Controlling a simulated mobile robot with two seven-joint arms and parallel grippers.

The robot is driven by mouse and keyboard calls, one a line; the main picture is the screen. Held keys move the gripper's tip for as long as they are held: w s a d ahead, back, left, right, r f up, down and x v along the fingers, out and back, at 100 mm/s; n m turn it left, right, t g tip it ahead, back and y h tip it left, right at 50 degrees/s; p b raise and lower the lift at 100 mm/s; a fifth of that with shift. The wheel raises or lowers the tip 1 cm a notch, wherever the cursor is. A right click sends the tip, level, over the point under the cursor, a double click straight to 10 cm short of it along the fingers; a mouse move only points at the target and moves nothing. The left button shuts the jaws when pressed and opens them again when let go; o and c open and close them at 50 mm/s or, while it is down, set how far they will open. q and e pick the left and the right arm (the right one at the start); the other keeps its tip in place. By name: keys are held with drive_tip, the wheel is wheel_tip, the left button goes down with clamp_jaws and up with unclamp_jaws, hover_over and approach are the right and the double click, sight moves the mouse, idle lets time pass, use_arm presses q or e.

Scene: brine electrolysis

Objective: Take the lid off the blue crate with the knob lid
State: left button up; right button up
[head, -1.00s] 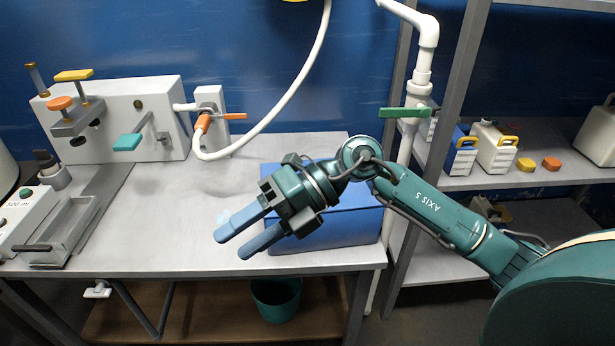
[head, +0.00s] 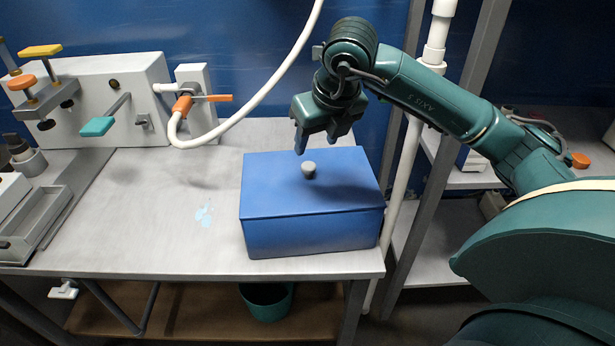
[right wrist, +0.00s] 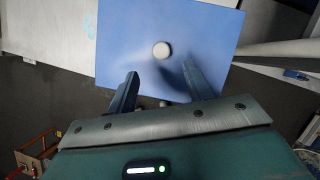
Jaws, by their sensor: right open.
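The blue crate (head: 310,237) stands at the right end of the grey bench, with its flat blue lid (head: 270,185) on top. A grey round knob (head: 308,169) stands up from the lid's middle. In the right wrist view the knob (right wrist: 161,50) shows beyond and between my fingertips, on the lid (right wrist: 205,30). My right gripper (head: 316,146) is open and empty, pointing down above the far part of the lid, apart from the knob. In the right wrist view its fingers (right wrist: 161,72) are spread. My left gripper is not in view.
A white apparatus (head: 95,95) with coloured handles and a white hose (head: 255,107) stand at the back left. A white pipe (head: 402,180) and shelf post rise right of the crate. The bench is free left of the crate, apart from a pale blue spill (head: 204,214).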

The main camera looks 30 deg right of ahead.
sight(309, 165)
drive_tip(key=x, duration=0.8)
drive_tip(key=shift+f, duration=0.15)
drive_tip(key=c, duration=1.1)
